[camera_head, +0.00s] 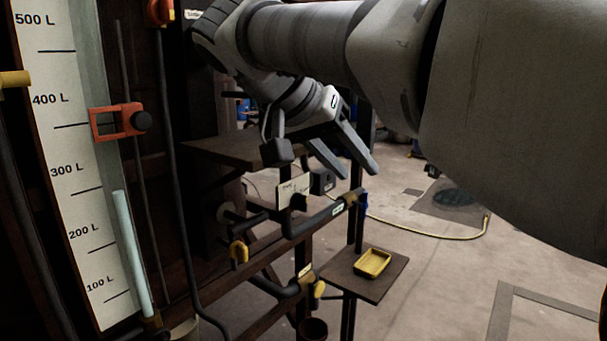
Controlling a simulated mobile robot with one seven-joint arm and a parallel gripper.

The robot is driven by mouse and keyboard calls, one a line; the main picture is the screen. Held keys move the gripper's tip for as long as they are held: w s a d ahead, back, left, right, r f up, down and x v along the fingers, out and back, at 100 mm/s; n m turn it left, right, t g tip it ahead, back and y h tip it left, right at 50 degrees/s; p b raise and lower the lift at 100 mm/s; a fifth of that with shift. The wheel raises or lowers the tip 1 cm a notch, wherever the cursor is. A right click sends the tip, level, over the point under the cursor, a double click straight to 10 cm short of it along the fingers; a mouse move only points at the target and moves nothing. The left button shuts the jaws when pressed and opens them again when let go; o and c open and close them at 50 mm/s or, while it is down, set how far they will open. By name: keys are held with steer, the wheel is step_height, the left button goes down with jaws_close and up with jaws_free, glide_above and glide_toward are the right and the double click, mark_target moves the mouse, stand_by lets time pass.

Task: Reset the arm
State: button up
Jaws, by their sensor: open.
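My gripper (340,158) is at the end of my arm, which reaches in from the upper right and fills much of the top of the view. Its two dark fingers are spread apart and point down to the right. I see nothing between them. The gripper hangs in front of a dark shelf (215,149) and above the black pipes (320,220) with their small white tag plate (293,190). In the picture the fingertips are apart from the pipes; the depth between them is hard to tell.
A level gauge board (70,175) marked in litres, with an orange clamp (118,121), stands at left. A yellow tray (372,263) lies on a small stand (395,280). A yellow hose (440,236) crosses the open floor at right.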

steer(key=s+d+f+n+y, duration=0.2)
steer(key=s+d+f+y, duration=0.1)
steer(key=s+f, duration=0.5)
steer(key=s+d+f+n+y, duration=0.3)
steer(key=s+f, duration=0.5)
steer(key=f, duration=0.6)
steer(key=shift+s+d+f+y+b, duration=0.2)
steer(key=shift+d+f+y+b, duration=0.2)
steer(key=shift+d+y, duration=0.35)
